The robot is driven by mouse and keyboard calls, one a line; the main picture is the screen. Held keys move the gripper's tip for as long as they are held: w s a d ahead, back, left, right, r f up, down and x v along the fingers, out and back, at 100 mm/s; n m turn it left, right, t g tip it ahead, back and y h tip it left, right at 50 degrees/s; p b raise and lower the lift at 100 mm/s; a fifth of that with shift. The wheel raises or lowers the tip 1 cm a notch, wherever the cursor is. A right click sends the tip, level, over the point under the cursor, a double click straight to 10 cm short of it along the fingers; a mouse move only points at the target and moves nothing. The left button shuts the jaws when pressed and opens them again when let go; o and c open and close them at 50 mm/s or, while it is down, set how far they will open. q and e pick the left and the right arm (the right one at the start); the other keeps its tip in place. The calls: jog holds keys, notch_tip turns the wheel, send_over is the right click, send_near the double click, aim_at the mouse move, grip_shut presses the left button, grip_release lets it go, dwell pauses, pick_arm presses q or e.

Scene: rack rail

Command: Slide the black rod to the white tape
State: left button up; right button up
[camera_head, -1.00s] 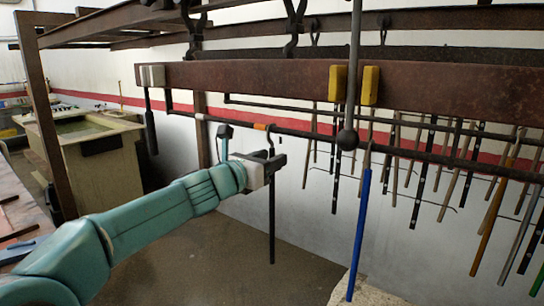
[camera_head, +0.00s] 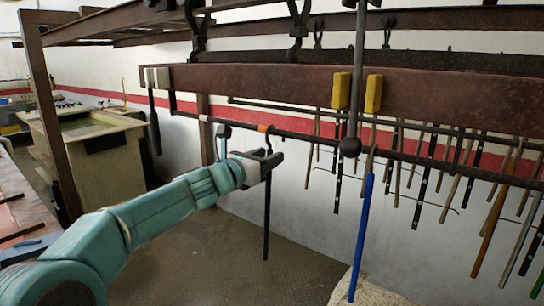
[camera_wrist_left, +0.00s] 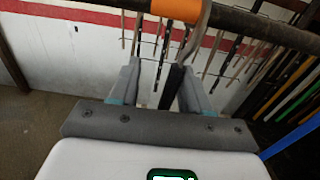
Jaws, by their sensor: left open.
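The black rod (camera_head: 267,215) hangs by its hook from the dark horizontal rail, at the right edge of the orange tape (camera_head: 263,128). The white tape (camera_head: 203,118) is a pale band on the rail further left. My left gripper (camera_head: 275,160) is at the rod's upper part, just below the hook. In the left wrist view, the open fingers (camera_wrist_left: 160,90) stand on both sides of the rod (camera_wrist_left: 172,85), which is nearer the right finger. Whether a finger touches it, I cannot tell. The white tape is not visible there. My right gripper is not in view.
A blue rod (camera_head: 361,238) hangs to the right, with several other rods beyond it. A vertical bar with a dark ball (camera_head: 350,147) hangs before the rail. A beige tank (camera_head: 100,165) stands at left.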

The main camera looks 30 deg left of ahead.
pick_arm(q)
jog(key=a+p, duration=0.3)
jog(key=a, duration=0.4)
jog(key=shift+w, duration=0.35)
